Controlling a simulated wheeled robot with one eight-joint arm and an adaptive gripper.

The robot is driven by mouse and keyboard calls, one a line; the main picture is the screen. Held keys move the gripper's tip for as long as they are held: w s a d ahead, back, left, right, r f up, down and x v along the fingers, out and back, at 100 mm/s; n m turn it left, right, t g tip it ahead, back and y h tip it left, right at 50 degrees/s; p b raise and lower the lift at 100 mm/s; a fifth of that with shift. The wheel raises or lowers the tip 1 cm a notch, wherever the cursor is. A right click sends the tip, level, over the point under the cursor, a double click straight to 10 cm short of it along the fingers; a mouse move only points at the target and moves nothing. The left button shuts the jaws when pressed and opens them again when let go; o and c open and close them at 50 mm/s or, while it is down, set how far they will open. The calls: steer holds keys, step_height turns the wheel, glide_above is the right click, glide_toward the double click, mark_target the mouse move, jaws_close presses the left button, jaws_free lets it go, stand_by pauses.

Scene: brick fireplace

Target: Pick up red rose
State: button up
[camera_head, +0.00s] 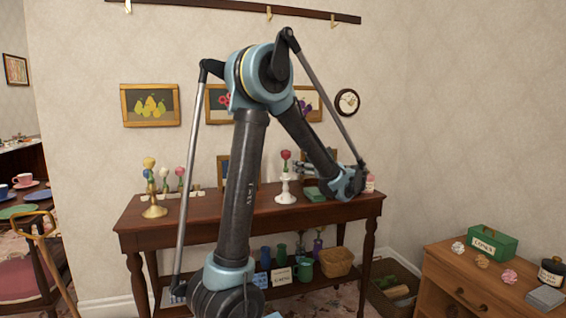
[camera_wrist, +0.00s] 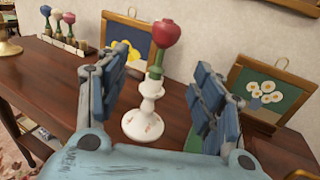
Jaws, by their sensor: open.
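A red rose (camera_head: 286,156) with a green stem stands upright in a white candlestick-like holder (camera_head: 286,188) on the dark wooden console table (camera_head: 205,211). In the wrist view the red rose (camera_wrist: 166,33) and the white holder (camera_wrist: 144,118) show between my fingers, a little beyond them. My gripper (camera_wrist: 160,88) is open and empty, with one blue-grey finger on each side of the holder. In the head view my gripper (camera_head: 312,170) is just right of the rose, apart from it.
A brass holder (camera_head: 154,208) with a yellow flower and a rack of several flowers (camera_wrist: 62,40) stand left on the table. Framed pictures (camera_wrist: 262,92) lean behind the rose. A green box (camera_head: 314,194) sits right of the holder. Pots and a basket (camera_head: 336,262) fill the lower shelf.

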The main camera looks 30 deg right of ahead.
mark_target(286, 160)
steer(key=w, duration=0.4)
steer(key=w+a, duration=0.1)
steer(key=w, duration=0.1)
steer(key=shift+w, duration=0.15)
steer(key=shift+w+a+f, duration=0.1)
steer(key=shift+w+a, duration=0.05)
steer(key=shift+w, duration=1.35)
steer(key=shift+w+a, duration=0.1)
steer(key=shift+w, duration=1.4)
steer(key=shift+c, duration=0.2)
steer(key=c, duration=1.2)
